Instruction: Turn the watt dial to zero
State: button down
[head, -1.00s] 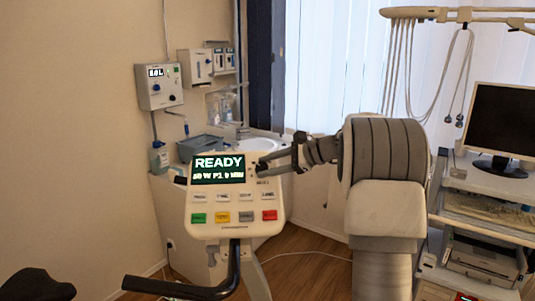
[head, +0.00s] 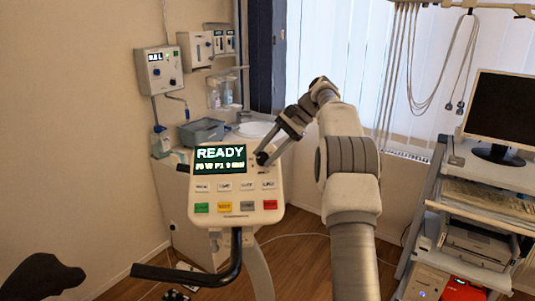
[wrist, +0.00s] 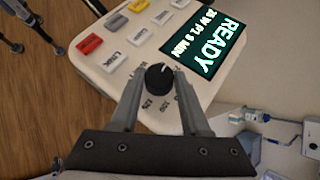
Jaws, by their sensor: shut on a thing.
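The watt dial (wrist: 160,77) is a small black round knob with a white pointer mark, on the white console (head: 237,215). In the wrist view its mark points up and slightly right, and printed numbers lie around its lower side. My gripper (wrist: 160,80) is shut on the dial, one finger on each side. In the head view my gripper (head: 263,158) reaches the console's upper right, and its fingers partly hide the dial.
Coloured and white buttons (head: 236,206) sit below the display, close to the fingers. A black handlebar (head: 205,277) is under the console. A sink counter (head: 255,130) stands behind, and a cart with a monitor (head: 500,120) stands at the right.

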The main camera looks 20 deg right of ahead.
jog(key=shift+a+f+n+g+h, duration=0.15)
jog(key=shift+n+g+h, duration=0.25)
jog(key=shift+n+g, duration=0.2)
dwell(0.4)
jog(key=shift+c, duration=1.9)
grip_release()
jog(key=shift+r, duration=0.2)
